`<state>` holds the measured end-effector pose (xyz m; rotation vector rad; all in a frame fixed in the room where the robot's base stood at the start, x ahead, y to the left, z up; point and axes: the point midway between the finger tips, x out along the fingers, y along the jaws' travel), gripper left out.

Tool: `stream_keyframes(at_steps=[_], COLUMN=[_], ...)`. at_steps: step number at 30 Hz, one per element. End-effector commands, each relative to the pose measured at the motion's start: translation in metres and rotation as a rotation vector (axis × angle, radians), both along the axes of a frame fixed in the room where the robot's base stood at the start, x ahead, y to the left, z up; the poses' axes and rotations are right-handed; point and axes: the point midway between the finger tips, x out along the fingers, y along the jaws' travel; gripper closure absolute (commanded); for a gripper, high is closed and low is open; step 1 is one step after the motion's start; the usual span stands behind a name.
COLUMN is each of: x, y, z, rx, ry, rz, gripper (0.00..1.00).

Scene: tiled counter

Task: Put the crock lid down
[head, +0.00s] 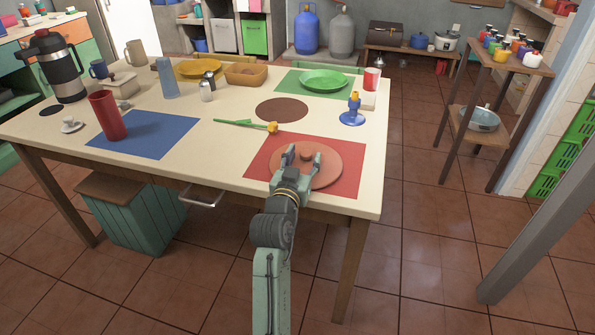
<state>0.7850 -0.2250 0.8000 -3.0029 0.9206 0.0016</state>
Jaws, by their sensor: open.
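The crock lid (324,170) is a round terracotta disc with a small knob (306,154) near its middle. It lies on the red placemat (352,151) at the near right of the table, and looks flat. My gripper (303,152) is over the lid from the near side. Its two fingers are apart, one on each side of the knob. I cannot tell whether the fingers touch the knob. My gripper hides the near left part of the lid.
A yellow flower (270,127) lies behind the red placemat. A blue candle holder (352,112) stands behind it on the right. The cream table (217,167) is bare between the blue and red placemats.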

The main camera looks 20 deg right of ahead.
Motion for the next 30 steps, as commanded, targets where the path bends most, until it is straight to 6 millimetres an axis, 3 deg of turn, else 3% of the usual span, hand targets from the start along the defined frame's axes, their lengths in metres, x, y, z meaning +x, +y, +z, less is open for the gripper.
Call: stream_keyframes(at_steps=[12,16,22,30], x=[-0.071,-0.086,-0.096,-0.092], y=[0.048,0.059,0.065,0.074], z=[-0.004,-0.003,-0.002,0.004], rx=[-0.002,-0.002,0.001,0.0], ry=[0.0,0.001,0.001,-0.013], rz=[0.002,0.002,0.002,0.025], gripper=[0.53,0.53,0.53,0.53])
